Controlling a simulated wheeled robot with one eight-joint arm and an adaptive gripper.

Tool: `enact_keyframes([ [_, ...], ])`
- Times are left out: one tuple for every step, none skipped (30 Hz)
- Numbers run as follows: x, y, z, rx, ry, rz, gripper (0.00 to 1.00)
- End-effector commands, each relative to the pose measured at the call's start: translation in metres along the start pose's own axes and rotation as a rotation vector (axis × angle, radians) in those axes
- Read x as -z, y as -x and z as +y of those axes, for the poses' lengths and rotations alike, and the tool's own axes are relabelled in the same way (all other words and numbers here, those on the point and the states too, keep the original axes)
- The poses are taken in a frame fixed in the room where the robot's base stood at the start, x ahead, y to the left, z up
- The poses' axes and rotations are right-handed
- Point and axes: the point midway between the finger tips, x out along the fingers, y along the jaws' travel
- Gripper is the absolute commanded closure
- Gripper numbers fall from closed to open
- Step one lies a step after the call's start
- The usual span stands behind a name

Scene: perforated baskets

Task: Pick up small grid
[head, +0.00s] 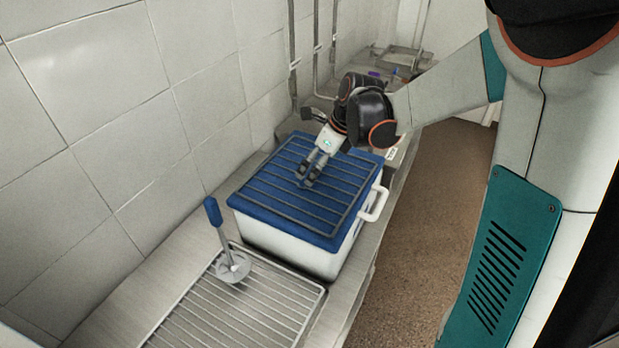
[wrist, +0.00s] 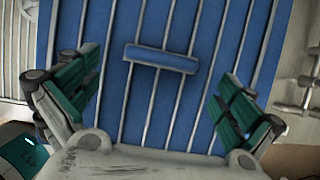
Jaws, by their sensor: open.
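The small grid (head: 305,208) is a dark wire rack lying flat on the blue lid (head: 243,206) of a white box. In the wrist view, the grid's pale bars (wrist: 153,100) run lengthwise over the blue surface. A short blue bar (wrist: 160,58) lies across the middle of the bars; I cannot tell what it belongs to. My gripper (head: 308,179) points down over the grid, near its middle. In the wrist view, my gripper (wrist: 160,78) is open, with its green-padded fingers wide apart and nothing between them. I cannot tell whether the fingertips touch the grid.
The white box (head: 290,250) has a side handle (head: 376,206). A larger wire rack (head: 255,300) lies on the counter in front, with a blue-handled tool (head: 213,212) standing on it. A tiled wall (head: 90,90) bounds the left. Cluttered items (head: 395,70) stand behind.

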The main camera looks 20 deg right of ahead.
Motion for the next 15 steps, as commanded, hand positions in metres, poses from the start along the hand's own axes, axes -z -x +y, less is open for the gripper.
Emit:
enact_keyframes([
  [0.0,-0.01,-0.001,0.0,0.001,0.0,0.0],
  [0.0,-0.015,-0.001,0.0,0.002,0.0,0.0],
  [0.0,-0.021,-0.002,0.0,0.002,0.0,0.0],
  [0.0,-0.025,-0.002,0.0,0.002,0.0,0.0],
  [0.0,-0.029,-0.002,0.0,0.002,-0.001,0.0],
  [0.0,-0.033,-0.002,0.001,0.002,-0.001,0.0],
  [0.0,-0.035,-0.002,0.001,0.002,-0.001,0.0],
  [0.0,-0.036,-0.002,0.001,0.002,-0.001,0.0],
  [0.0,-0.037,-0.002,0.001,0.001,-0.001,0.0],
  [0.0,-0.037,-0.002,0.001,0.001,-0.001,0.0],
  [0.0,-0.037,-0.002,0.001,0.001,-0.001,0.0],
  [0.0,-0.036,-0.002,0.001,0.001,-0.001,0.0],
  [0.0,-0.036,-0.002,0.001,0.001,-0.001,0.0],
  [0.0,-0.036,-0.002,0.001,0.001,-0.001,0.0],
  [0.0,-0.036,-0.002,0.001,0.001,-0.001,0.07],
])
